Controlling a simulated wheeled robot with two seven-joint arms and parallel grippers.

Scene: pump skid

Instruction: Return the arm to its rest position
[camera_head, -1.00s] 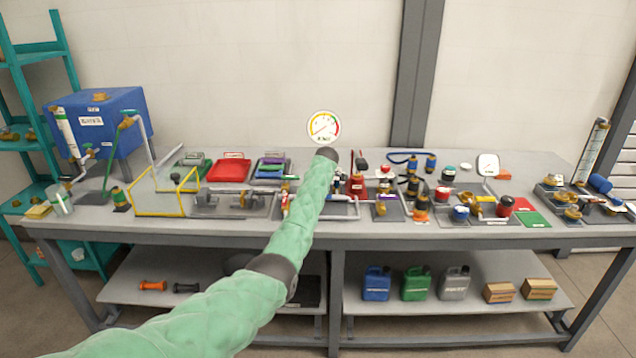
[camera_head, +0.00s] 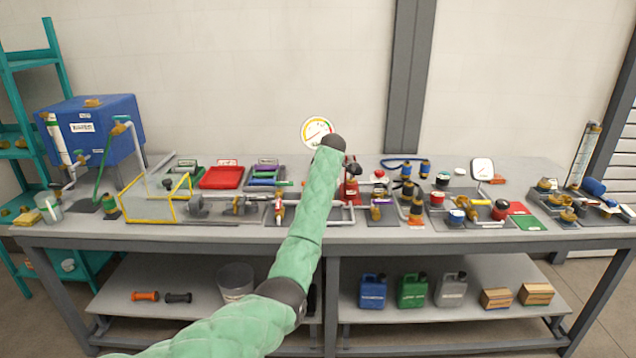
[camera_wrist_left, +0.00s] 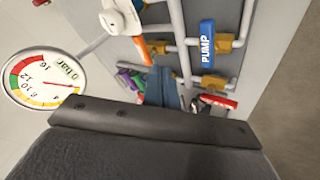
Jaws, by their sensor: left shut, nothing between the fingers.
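My left arm (camera_head: 306,228) reaches from the bottom of the head view up over the middle of the workbench. Its dark wrist end (camera_head: 333,143) is just right of and below a round pressure gauge (camera_head: 316,130). The arm hides most of the hand in that view. In the left wrist view the dark body of my left gripper (camera_wrist_left: 155,122) fills the bottom; it is shut and holds nothing. The gauge (camera_wrist_left: 45,80) is close beside it there, and a blue PUMP label (camera_wrist_left: 207,45) lies on the pipework ahead. My right gripper is out of view.
The workbench (camera_head: 430,236) is crowded with valves and pipes. A yellow frame (camera_head: 150,219) and a blue tank (camera_head: 100,130) stand left; a tall sight tube (camera_head: 583,155) stands right. The lower shelf holds a bucket (camera_head: 236,282) and several jugs. Air above the bench is free.

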